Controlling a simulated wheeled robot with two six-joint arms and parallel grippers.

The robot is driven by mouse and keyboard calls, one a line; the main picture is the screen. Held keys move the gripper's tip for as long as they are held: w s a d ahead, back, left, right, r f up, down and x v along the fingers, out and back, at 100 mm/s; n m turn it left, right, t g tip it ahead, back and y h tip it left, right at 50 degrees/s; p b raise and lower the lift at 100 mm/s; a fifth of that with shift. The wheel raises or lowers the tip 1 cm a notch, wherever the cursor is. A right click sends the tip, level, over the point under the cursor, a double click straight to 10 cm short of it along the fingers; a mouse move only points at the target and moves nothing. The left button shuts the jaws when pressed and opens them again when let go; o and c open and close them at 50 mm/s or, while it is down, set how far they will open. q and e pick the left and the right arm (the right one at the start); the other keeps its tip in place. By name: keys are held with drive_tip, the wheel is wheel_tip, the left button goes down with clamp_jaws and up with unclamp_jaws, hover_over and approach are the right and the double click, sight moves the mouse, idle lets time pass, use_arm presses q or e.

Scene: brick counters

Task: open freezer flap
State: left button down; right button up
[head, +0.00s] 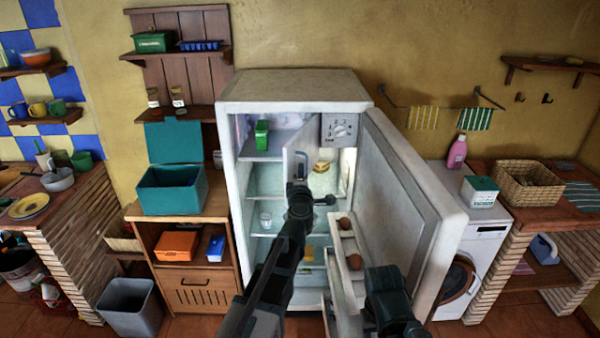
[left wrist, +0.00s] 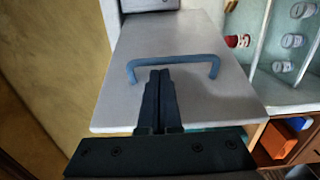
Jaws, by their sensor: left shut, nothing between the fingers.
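The fridge (head: 238,180) stands with its big door (head: 415,190) swung open to the right. Inside, the freezer flap (head: 291,152) is a pale panel standing out from the compartment, with food visible to its right. Its handle (head: 301,166) is a dark bar. In the left wrist view the flap (left wrist: 195,32) fills the middle and the blue-grey handle (left wrist: 200,60) crosses it. My left gripper (head: 300,187) is shut and empty at the handle; its fingertips also show in the left wrist view (left wrist: 160,74). Whether they touch the handle I cannot tell.
Round brown items (head: 354,261) sit on the door shelves. A shelf cabinet with a teal box (head: 173,198) stands left, a washing machine (head: 478,250) right.

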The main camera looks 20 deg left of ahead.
use_arm(q)
drive_tip(key=w+d, duration=0.1)
drive_tip(key=d, duration=0.5)
drive_tip(key=shift+d, duration=0.4)
